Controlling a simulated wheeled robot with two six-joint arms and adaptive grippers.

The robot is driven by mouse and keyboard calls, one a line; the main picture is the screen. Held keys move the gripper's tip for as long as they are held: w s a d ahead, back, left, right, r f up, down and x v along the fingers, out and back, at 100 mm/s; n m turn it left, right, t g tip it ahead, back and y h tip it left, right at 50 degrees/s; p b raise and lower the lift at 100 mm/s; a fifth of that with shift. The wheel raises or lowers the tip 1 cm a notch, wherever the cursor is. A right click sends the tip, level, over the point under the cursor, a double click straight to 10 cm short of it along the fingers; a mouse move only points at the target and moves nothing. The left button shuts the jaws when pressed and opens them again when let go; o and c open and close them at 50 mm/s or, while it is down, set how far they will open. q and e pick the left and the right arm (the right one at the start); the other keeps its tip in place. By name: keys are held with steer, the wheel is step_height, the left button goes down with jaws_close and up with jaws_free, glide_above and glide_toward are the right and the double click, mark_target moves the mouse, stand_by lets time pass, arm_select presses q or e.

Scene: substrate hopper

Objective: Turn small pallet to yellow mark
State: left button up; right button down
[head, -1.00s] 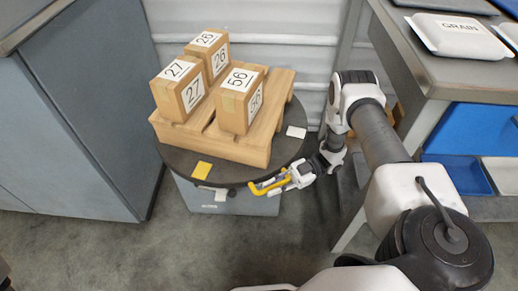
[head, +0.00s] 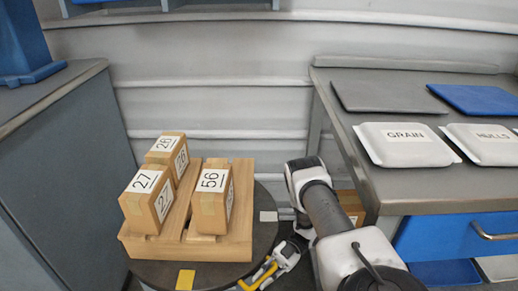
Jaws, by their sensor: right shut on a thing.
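The small wooden pallet (head: 140,246) sits on a dark round turntable (head: 264,200) at the lower left, bearing three wooden blocks. They are block 27 (head: 133,207), block 56 (head: 209,205) and a rear block whose number reads 26 or 28 (head: 164,144). A yellow mark (head: 185,279) lies on the turntable's near rim and a white mark (head: 268,216) on its right side. My right gripper (head: 268,268) is shut on a yellow handle (head: 248,285) at the turntable's near right rim. The turntable's front is cut off by the frame. My left gripper is not in view.
A grey cabinet (head: 65,150) stands close on the left, with a blue object (head: 25,45) on top. On the right, a bench (head: 390,190) bears a white GRAIN tray (head: 406,146) and a HULLS tray (head: 485,145). A corrugated wall (head: 220,110) closes the back.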

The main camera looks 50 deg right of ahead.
steer(key=shift+s+d, duration=0.1)
steer(key=shift+d, duration=0.1)
steer(key=c, duration=1.4)
jaws_free()
steer(key=shift+d, duration=0.15)
steer(key=d, duration=0.7)
steer(key=shift+s+d, duration=0.25)
steer(key=shift+s, duration=0.15)
steer(key=shift+s, duration=0.1)
